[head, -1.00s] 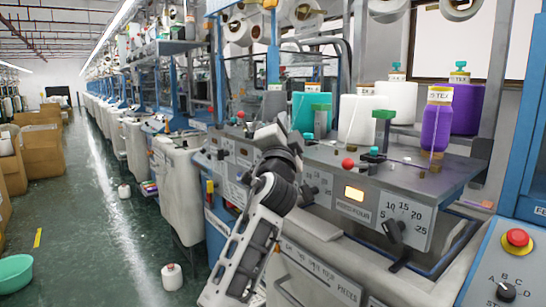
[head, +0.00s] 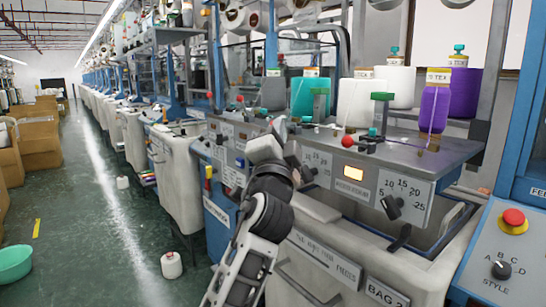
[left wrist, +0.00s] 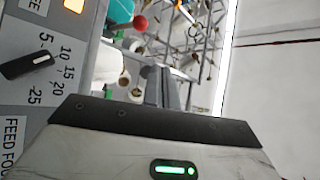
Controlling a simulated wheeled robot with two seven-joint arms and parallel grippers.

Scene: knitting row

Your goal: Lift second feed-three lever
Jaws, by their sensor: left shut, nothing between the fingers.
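My left gripper (head: 279,129) is at the front of the knitting machine, left of a dial panel (head: 318,163) with the numbers 15 and 25. It is shut and empty; in the left wrist view its grey fingers (left wrist: 168,88) lie together. A black lever (head: 393,207) sits on the nearest dial panel, numbered 5 to 25. A similar lever (left wrist: 27,66) shows in the left wrist view beside a label (left wrist: 12,145) starting "FEED FO". My arm partly covers the second panel's lever, and I cannot read a "feed three" label. My right gripper is not in view.
A red ball knob (head: 348,141) and a green block (head: 383,97) stand on the machine top. White and purple yarn cones (head: 435,107) stand behind them. A control box with a red button (head: 513,217) is at right. The aisle floor (head: 95,225) at left is mostly clear.

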